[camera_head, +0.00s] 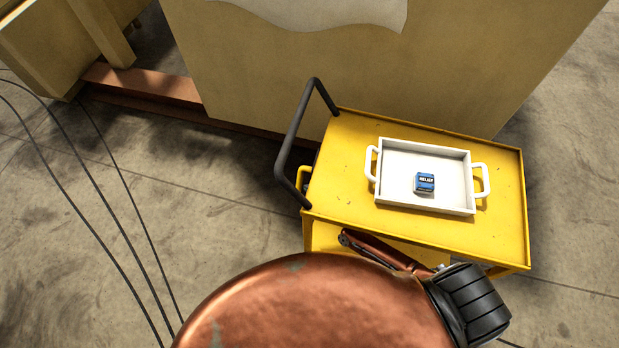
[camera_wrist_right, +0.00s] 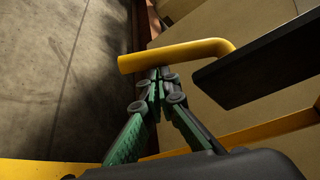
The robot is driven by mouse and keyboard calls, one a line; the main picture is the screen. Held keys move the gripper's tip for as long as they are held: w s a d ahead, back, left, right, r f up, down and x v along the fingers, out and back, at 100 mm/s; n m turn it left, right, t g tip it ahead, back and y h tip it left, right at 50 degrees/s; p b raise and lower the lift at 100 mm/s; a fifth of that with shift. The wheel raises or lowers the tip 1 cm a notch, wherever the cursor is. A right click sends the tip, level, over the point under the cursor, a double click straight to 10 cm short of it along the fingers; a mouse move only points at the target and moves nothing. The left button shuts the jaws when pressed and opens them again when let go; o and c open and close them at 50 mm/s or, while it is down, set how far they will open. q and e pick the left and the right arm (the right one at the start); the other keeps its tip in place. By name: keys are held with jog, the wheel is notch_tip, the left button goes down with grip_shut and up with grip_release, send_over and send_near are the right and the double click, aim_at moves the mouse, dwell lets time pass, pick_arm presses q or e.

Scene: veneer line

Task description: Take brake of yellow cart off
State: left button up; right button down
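The yellow cart (camera_head: 415,232) stands at the right of the head view, with a black push handle (camera_head: 291,130) at its left end. A bent yellow bar (camera_head: 304,178) juts out below that handle; it looks like the brake lever. In the right wrist view the yellow bar (camera_wrist_right: 180,54) crosses just beyond my right gripper (camera_wrist_right: 161,75). Its green fingers converge, with tips together at the bar's near edge. They look shut without the bar between them; I cannot tell whether they touch it. In the head view my own arm hides part of the cart's near side. My left gripper is not in view.
A white tray (camera_head: 387,197) with a small blue tin (camera_head: 425,184) lies on the cart top. A large tan block (camera_head: 300,70) stands close behind the cart. Black cables (camera_head: 110,170) lie on the floor at left. The floor left of the cart is otherwise clear.

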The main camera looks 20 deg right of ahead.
jog(key=v, duration=1)
jog(key=shift+d, duration=0.2)
jog(key=s+d+f+n+g+h, duration=0.25)
jog(key=s+d+f, duration=0.2)
jog(key=f, duration=0.45)
jog(key=s+d+f+n+g+h, duration=0.1)
jog(key=s+d+f+n, duration=0.25)
jog(key=s+f, duration=0.4)
jog(key=s+d+f+n+g+h, duration=0.2)
jog(key=s+d+f+n, duration=0.1)
jog(key=f, duration=0.7)
jog(key=s+f+n+g, duration=0.2)
jog(key=s+f+n, duration=0.1)
jog(key=s, duration=0.8)
jog(key=s+a+f+n+g+h, duration=0.1)
jog(key=s+f+n+g, duration=0.2)
jog(key=s+f, duration=0.3)
jog(key=s+f+n+g, duration=0.3)
jog(key=s+f, duration=0.2)
jog(key=s, duration=1)
jog(key=shift+s+a+f+n, duration=0.15)
jog(key=shift+s+a+n, duration=0.2)
jog(key=shift+n, duration=0.05)
jog(key=shift+s+h, duration=0.1)
jog(key=shift+h, duration=0.15)
